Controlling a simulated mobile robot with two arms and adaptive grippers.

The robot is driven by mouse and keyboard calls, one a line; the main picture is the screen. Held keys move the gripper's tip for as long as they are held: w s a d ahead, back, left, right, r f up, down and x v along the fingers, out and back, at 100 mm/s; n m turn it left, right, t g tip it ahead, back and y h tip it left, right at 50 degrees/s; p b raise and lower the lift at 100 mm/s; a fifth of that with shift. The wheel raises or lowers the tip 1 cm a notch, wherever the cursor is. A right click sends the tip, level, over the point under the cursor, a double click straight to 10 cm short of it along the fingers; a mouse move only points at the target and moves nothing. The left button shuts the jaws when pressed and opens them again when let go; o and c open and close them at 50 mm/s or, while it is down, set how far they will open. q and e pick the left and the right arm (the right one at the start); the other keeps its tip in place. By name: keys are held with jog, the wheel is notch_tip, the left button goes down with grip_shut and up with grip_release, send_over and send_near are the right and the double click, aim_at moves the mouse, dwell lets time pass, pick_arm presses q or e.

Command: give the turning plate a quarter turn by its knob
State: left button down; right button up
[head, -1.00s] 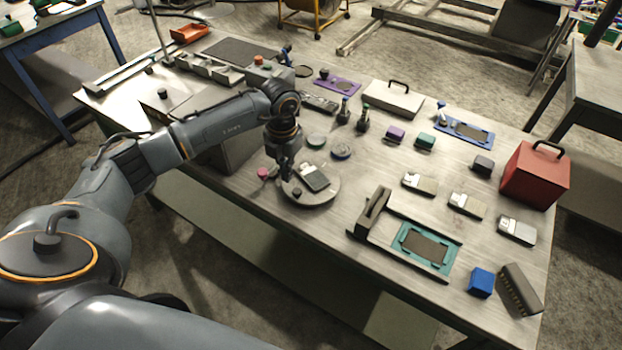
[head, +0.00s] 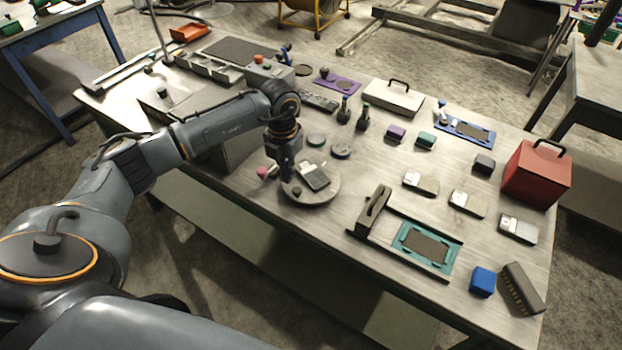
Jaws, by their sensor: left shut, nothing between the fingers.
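A small dark knob (head: 297,191) stands at the plate's front left part. My left gripper (head: 287,177) points down at the plate's left edge, close beside the knob. It is shut with nothing in it. I cannot tell whether its fingertips touch the knob or the plate. My right gripper is not in view.
A small pink item (head: 263,172) is just left of my gripper. Bare bench lies between.

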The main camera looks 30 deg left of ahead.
aim_at(296, 192)
pick_arm(q)
jog(key=shift+f+b, duration=1.7)
jog(key=shift+f, duration=0.6)
jog(key=shift+s+d, duration=0.15)
jog(key=shift+d, duration=0.05)
jog(key=shift+s+d, duration=0.15)
jog(key=shift+d, duration=0.25)
jog(key=shift+s+d, duration=0.2)
jog(key=shift+d, duration=0.25)
jog(key=shift+s+d, duration=0.1)
jog(key=shift+d, duration=0.3)
jog(key=shift+d+f, duration=0.1)
jog(key=shift+d, duration=0.05)
